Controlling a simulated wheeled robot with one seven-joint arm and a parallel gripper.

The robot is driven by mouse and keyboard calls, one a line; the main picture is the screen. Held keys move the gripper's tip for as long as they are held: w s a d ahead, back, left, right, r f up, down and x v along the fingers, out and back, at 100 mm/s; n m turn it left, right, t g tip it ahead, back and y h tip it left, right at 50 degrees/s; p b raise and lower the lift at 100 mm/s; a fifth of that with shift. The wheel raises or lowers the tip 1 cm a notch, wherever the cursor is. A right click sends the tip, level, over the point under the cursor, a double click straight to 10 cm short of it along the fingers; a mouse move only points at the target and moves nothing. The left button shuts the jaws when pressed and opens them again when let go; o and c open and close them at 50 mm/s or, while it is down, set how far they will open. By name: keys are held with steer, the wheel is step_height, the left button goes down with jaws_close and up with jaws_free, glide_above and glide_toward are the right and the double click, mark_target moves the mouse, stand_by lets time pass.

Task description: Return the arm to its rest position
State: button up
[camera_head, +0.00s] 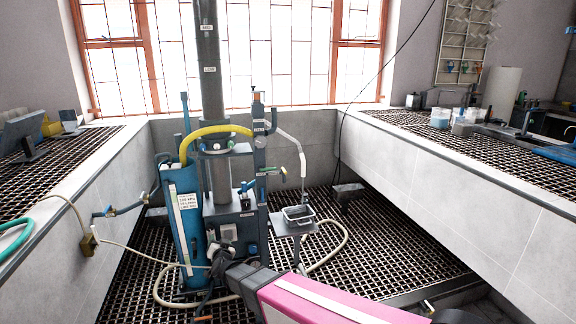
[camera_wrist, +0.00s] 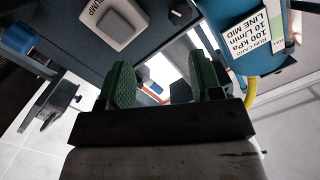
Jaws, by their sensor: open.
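My pink and white arm (camera_head: 325,302) reaches in from the lower right in the head view, with its dark wrist low in front of the flotation column rig (camera_head: 222,215). My gripper (camera_wrist: 163,84) shows in the wrist view with two green ridged fingers apart and nothing between them. The fingers point toward the dark rig panel. A grey switch plate labelled PUMP (camera_wrist: 108,22) is above and left of the fingers. In the head view the fingertips are hard to make out against the rig.
A small tray (camera_head: 298,216) stands right of the column. A pale hose (camera_head: 333,252) loops over the grating floor (camera_head: 395,250). Tiled benches flank both sides.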

steer(key=w+d+f+n+g+h, duration=0.2)
steer(key=d+g, duration=0.6)
steer(key=d, duration=1.8)
steer(key=s+d+g+h, duration=0.1)
steer(key=s+d, duration=0.3)
steer(key=d, duration=0.4)
steer(key=s+d+g+h, duration=0.2)
steer(key=s+d+g, duration=0.2)
steer(key=d, duration=0.4)
steer(key=s+d+f+g+h, duration=0.1)
steer(key=s+d+g, duration=0.1)
steer(key=s+d, duration=0.3)
steer(key=d, duration=0.3)
steer(key=shift+s+d+m+g, duration=0.25)
steer(key=shift+d+m+g, duration=0.05)
steer(key=shift+d+g, duration=0.1)
steer(key=shift+a, duration=0.1)
stand_by(1.7)
